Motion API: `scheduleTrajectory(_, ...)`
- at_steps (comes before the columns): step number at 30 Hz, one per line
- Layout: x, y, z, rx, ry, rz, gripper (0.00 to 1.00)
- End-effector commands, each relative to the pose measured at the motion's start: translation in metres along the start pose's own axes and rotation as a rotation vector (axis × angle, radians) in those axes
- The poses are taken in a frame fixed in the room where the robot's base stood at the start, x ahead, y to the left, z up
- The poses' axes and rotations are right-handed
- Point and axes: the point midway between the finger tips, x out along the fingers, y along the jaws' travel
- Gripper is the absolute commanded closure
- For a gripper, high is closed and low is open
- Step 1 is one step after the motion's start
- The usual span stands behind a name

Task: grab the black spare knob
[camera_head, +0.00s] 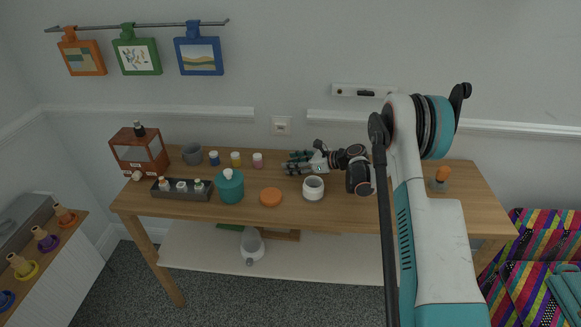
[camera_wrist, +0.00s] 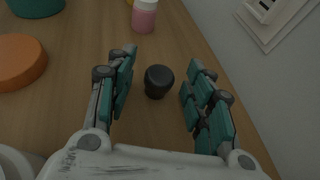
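The black spare knob (camera_wrist: 159,80) stands on the wooden table in the wrist view, a small dark rounded piece. My gripper (camera_wrist: 161,62) is open, with one teal-padded finger on each side of the knob. Gaps show between the knob and both fingers, so it appears untouched. In the head view my gripper (camera_head: 292,162) reaches left, low over the back middle of the table. I cannot make out the knob there; the fingers seem to hide it.
A pink bottle (camera_wrist: 144,16) stands just beyond the knob. An orange disc (camera_head: 271,197), a teal pot (camera_head: 230,188) and a white jar (camera_head: 313,189) stand nearer the front of the table (camera_head: 347,216). A wall socket (camera_head: 281,125) is behind.

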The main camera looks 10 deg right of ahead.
Motion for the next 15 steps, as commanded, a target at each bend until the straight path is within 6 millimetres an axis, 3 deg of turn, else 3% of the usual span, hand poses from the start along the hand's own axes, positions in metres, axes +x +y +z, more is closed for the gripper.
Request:
scheduleTrajectory(1,-0.0001,0.0001,0.0001,0.000,0.000,0.000,0.63)
scheduleTrajectory(5,-0.0003,0.0000,0.0000,0.000,0.000,0.000,0.92)
scheduleTrajectory(15,-0.0006,0.0000,0.0005,0.000,0.000,0.000,0.93)
